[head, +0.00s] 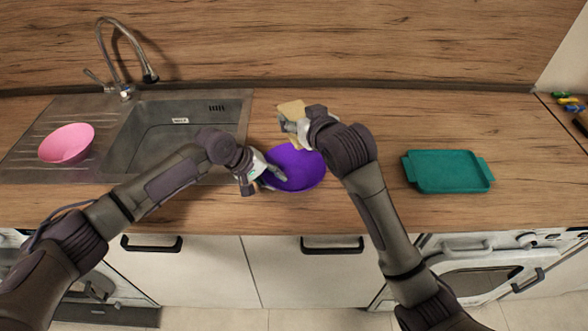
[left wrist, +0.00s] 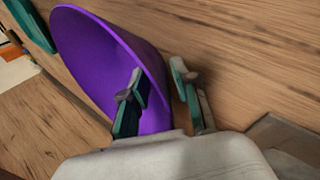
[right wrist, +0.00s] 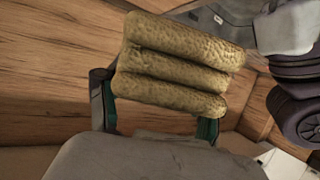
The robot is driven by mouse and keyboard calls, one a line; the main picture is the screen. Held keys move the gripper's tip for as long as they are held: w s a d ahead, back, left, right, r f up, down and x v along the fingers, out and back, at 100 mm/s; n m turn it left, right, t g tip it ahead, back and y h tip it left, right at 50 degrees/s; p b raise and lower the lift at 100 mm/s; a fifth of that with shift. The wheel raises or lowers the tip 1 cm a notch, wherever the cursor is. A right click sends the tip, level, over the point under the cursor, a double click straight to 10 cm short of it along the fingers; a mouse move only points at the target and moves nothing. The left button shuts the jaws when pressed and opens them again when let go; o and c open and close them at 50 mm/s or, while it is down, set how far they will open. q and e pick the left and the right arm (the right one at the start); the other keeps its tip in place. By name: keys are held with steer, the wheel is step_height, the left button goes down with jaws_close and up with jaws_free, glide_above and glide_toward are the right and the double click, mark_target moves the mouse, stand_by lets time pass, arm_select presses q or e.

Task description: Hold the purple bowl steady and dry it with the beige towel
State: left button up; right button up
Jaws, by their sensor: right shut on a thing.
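The purple bowl (head: 299,170) stands on the wooden counter just right of the sink. My left gripper (head: 262,181) is at the bowl's left rim. In the left wrist view the bowl (left wrist: 95,60) shows with one finger inside it and the other outside; the jaws (left wrist: 158,88) are apart around the rim, with a gap beside the wall. My right gripper (head: 290,124) is shut on the beige towel (head: 291,109), behind the bowl's far side. In the right wrist view the folded towel (right wrist: 175,68) spans between the fingers.
A pink bowl (head: 67,143) sits on the drainboard left of the sink (head: 165,140). A faucet (head: 124,60) stands behind the sink. A teal tray (head: 447,172) lies on the counter at right. The counter between bowl and tray is partly under my right arm.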

arm_select(q)
steer(key=shift+a, duration=0.15)
steer(key=v, duration=1.1)
steer(key=shift+s+r, duration=0.2)
steer(key=shift+r, duration=0.15)
